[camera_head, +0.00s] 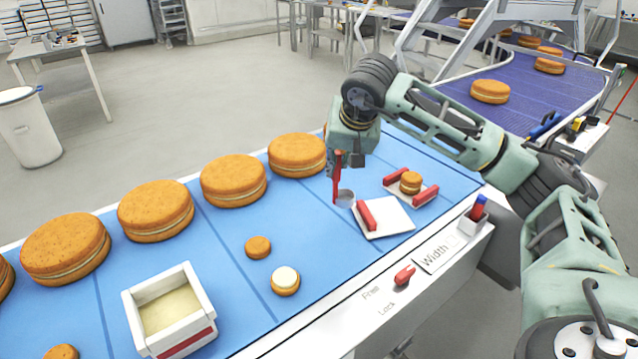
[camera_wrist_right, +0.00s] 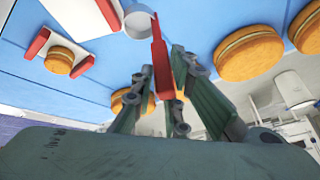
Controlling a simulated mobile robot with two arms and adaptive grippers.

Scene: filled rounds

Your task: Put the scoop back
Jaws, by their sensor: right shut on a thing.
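The scoop has a red handle (camera_head: 337,178) and a round grey metal bowl (camera_head: 345,198). My right gripper (camera_head: 343,163) is shut on the handle and holds the scoop with its bowl end down, close to the blue belt. Whether the bowl touches the belt or the white plate beside it, I cannot tell. In the right wrist view the handle (camera_wrist_right: 158,55) stands between the fingers of the gripper (camera_wrist_right: 163,75), and the bowl (camera_wrist_right: 138,22) shows beyond it. A white box of pale cream (camera_head: 206,287) stands at the front left. My left gripper is out of view.
A white plate with a red bar (camera_head: 395,220) lies right of the bowl. Behind it, a plate with two red bars bears a small cake (camera_head: 410,183). Large cakes (camera_head: 233,181) line the belt's far side. Small round pieces (camera_head: 285,281) lie mid-belt. A red lever (camera_head: 404,275) sits on the front rail.

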